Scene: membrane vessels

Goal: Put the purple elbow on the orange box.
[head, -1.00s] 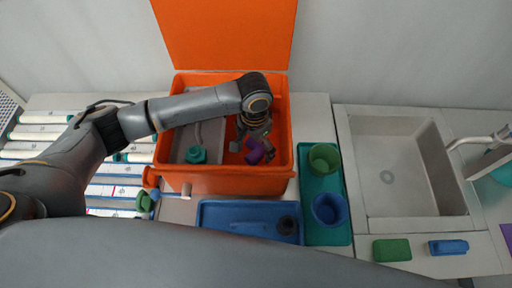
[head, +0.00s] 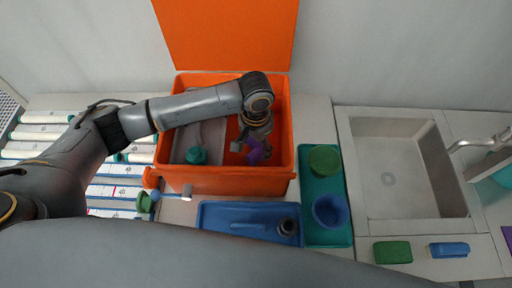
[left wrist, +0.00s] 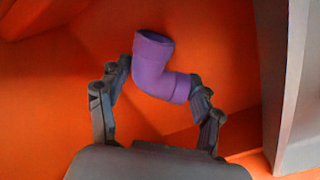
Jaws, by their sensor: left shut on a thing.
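The purple elbow (head: 258,151) is in my left gripper, inside the outline of the open orange box (head: 225,182) in the head view. In the left wrist view the elbow (left wrist: 160,72) sits between the two dark fingertips, which touch it on both sides, with orange surfaces behind it. My left gripper (left wrist: 158,80) is shut on it; in the head view the gripper (head: 252,143) is partly hidden by its own wrist. I cannot tell the exact height of the elbow above the box floor. My right gripper is not in view.
The box's raised lid (head: 225,35) stands behind. A grey tray with a teal piece (head: 196,156) is in the box's left part. A teal tray (head: 326,232) with green and blue cups and a blue tray (head: 225,208) stand close by. A sink (head: 395,165) is at right.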

